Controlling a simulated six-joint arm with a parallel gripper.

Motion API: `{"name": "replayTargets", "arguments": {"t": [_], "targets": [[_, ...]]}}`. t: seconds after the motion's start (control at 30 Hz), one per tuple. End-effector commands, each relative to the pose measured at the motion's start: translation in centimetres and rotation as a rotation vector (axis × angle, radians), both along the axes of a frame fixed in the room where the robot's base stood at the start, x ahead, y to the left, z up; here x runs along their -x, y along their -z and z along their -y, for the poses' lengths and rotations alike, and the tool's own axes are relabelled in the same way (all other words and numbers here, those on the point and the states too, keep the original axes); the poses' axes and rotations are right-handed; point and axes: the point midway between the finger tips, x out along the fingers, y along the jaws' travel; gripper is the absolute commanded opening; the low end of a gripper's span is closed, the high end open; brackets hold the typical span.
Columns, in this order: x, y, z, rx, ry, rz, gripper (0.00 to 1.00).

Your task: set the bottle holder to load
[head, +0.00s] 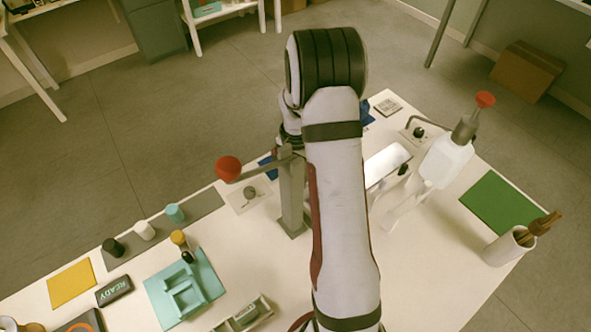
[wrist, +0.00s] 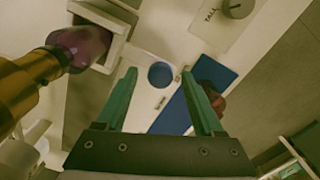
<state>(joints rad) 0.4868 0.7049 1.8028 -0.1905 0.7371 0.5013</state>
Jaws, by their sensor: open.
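In the wrist view my gripper (wrist: 159,73) is open, its two green fingers apart with nothing between them. Beyond the fingers lie a round blue patch (wrist: 160,75) and a blue strip (wrist: 176,114). A dark red rounded thing (wrist: 213,88) shows beside the right finger; I cannot tell whether they touch. My arm hides the fingers in the head view. No part is legibly marked "load", so I cannot tell which fixture is the bottle holder. A teal stand (head: 207,277) with a raised frame sits at the table's front left.
A grey post (head: 292,205) carries a lever with a red ball (head: 229,169). A knob plate (head: 250,195) is nearby. Wrist view: a gold cylinder (wrist: 28,82) at left, a "TALL" plate (wrist: 212,22) above.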

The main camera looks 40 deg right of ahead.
Motion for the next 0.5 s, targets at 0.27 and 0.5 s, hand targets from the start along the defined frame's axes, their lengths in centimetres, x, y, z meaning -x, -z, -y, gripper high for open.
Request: {"name": "replayTargets", "arguments": {"t": [0.27, 0.5], "targets": [[0.00, 0.12, -0.01, 0.000, 0.000, 0.000, 0.64], [-0.01, 0.10, -0.01, 0.000, 0.000, 0.000, 0.21]]}}
